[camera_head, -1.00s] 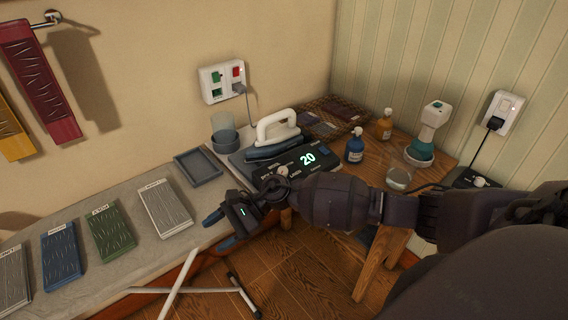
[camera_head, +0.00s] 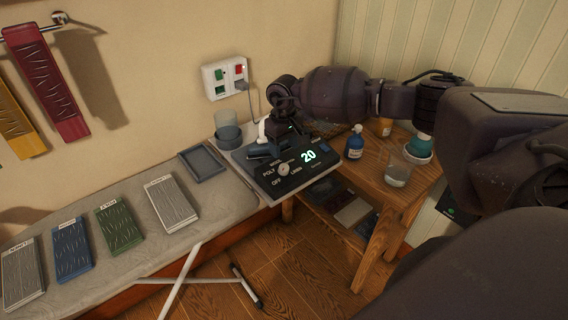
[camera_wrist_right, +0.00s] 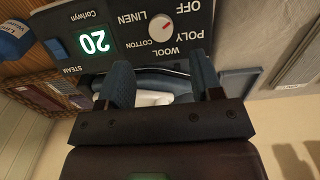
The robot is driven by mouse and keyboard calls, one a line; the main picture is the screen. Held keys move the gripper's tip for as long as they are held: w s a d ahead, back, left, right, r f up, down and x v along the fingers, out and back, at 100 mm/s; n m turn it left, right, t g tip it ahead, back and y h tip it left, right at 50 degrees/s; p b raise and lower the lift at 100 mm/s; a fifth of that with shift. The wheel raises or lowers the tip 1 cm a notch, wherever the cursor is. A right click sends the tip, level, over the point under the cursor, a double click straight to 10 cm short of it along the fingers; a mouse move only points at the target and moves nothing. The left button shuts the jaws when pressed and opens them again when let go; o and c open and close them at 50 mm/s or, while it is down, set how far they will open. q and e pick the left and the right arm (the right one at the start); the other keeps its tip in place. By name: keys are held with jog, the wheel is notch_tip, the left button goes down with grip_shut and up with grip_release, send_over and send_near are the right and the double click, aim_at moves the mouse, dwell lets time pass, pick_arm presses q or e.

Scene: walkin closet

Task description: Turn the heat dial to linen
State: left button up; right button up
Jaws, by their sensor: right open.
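The heat dial (camera_head: 284,169) is a small pale knob on the dark iron station panel (camera_head: 265,184), with OFF, POLY, WOOL, COTTON and LINEN around it. In the right wrist view the panel appears upside down, and the dial (camera_wrist_right: 161,27) has a red mark on the side toward OFF. The green display (camera_head: 308,156) reads 20. My right gripper (camera_head: 270,149) is open over the back of the station, just behind the dial and apart from it. In the right wrist view, the iron's white handle (camera_wrist_right: 150,98) shows between its fingers (camera_wrist_right: 163,82). My left gripper is out of view.
The iron is mostly hidden by my right arm. A blue bottle (camera_head: 355,142) and a glass beaker (camera_head: 398,171) stand right of the station on the wooden table. A grey tray (camera_head: 203,161) lies left. A wall socket (camera_head: 224,76) is behind.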

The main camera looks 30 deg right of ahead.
aim_at(284, 166)
notch_tip(284, 166, down, 6)
jog(key=shift+r, duration=0.25)
jog(key=shift+f+p, duration=0.3)
jog(key=shift+f, duration=0.6)
jog(key=c, duration=0.9)
